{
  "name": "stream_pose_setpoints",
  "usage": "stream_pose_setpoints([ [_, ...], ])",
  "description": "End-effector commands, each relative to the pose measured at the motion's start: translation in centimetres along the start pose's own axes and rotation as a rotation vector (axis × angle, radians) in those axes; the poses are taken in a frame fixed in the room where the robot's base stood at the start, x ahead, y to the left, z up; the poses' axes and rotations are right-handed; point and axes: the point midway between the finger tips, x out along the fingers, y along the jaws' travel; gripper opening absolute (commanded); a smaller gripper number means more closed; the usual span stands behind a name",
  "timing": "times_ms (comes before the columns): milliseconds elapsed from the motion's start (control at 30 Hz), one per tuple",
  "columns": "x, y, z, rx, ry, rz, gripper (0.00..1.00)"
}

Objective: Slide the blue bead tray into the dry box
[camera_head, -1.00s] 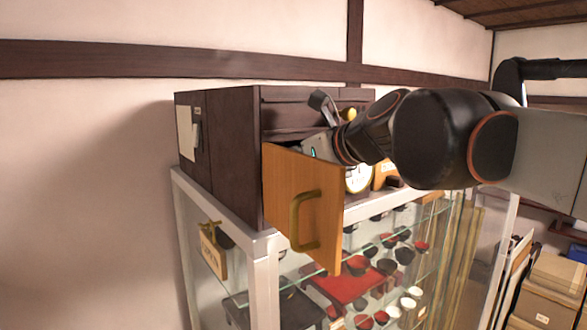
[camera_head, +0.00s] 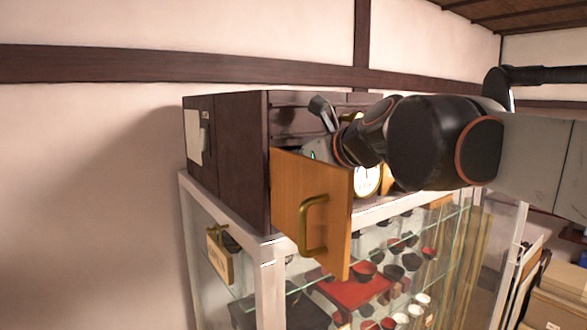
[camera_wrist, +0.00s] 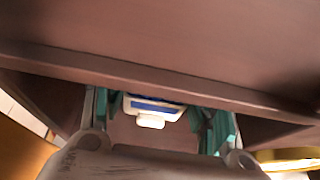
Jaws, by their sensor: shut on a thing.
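A dark brown box (camera_head: 240,150), seemingly the dry box, stands on a glass display case. Its wooden door (camera_head: 300,205) with a brass handle (camera_head: 313,225) hangs open toward me. My gripper (camera_wrist: 155,118) is at the box's open front; its tips are hidden behind the door in the head view. In the wrist view its teal fingers are on either side of a small white and blue piece with a white tab, apparently the blue bead tray (camera_wrist: 158,104). The fingers are shut on it under a dark brown ledge. Most of the tray is hidden.
The glass case (camera_head: 268,285) holds several bowls and cups below. A round brass-rimmed clock (camera_head: 366,181) stands right behind the door. A wooden tag (camera_head: 219,257) hangs at the case's left corner. Cardboard boxes (camera_head: 560,290) sit at lower right.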

Motion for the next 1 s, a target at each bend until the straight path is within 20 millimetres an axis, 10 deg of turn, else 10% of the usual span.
stream_pose_setpoints([
  [1000,0.7,0.0,-1.7,0.0,0.0,0.0,0.28],
])
